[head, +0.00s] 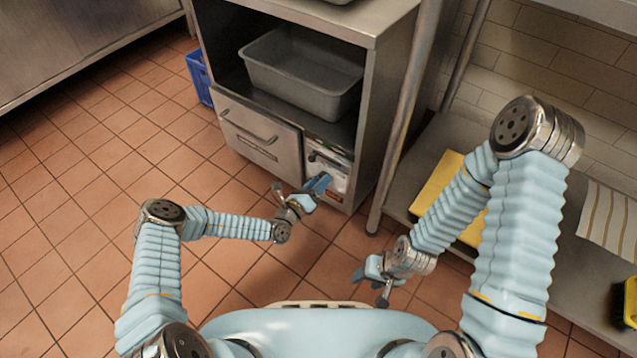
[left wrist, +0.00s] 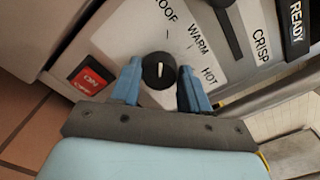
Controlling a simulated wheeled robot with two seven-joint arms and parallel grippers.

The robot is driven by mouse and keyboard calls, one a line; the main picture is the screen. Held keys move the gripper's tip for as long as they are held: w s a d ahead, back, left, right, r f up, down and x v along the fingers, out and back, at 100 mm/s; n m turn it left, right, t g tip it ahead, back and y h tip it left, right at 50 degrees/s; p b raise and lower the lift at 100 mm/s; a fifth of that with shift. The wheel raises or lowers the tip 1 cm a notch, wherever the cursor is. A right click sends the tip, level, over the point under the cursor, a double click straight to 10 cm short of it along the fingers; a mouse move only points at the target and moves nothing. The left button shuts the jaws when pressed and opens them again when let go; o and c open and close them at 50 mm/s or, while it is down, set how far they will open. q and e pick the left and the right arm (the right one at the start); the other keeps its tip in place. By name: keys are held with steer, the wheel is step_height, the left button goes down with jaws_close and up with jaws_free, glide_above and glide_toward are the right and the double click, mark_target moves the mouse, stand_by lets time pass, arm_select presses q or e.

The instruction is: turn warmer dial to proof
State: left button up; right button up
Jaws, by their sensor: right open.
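The warmer dial (left wrist: 159,71) is a round black knob with a white pointer mark in the left wrist view. The mark runs roughly up and down the picture. Around it are the labels WARM, HOT and a partly cut-off one ending in OOF, at the top. My left gripper (left wrist: 160,84) has one blue finger on each side of the knob, with almost no gap. In the head view my left gripper (head: 318,188) is at the warmer's control panel (head: 337,172) and hides the dial there. My right gripper (head: 371,285) is open and empty, well away from the panel.
A red switch (left wrist: 91,75) sits left of the dial, and a black slider lever (left wrist: 227,22) is to the upper right. A steel drawer (head: 258,128) is beside the panel, and a grey bin (head: 300,75) is above. A shelf post (head: 398,130) stands close on the right.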

arm_select(q)
steer(key=o, duration=0.4)
steer(key=p+v, duration=0.2)
steer(key=v, duration=1.2)
steer(key=shift+d, duration=0.15)
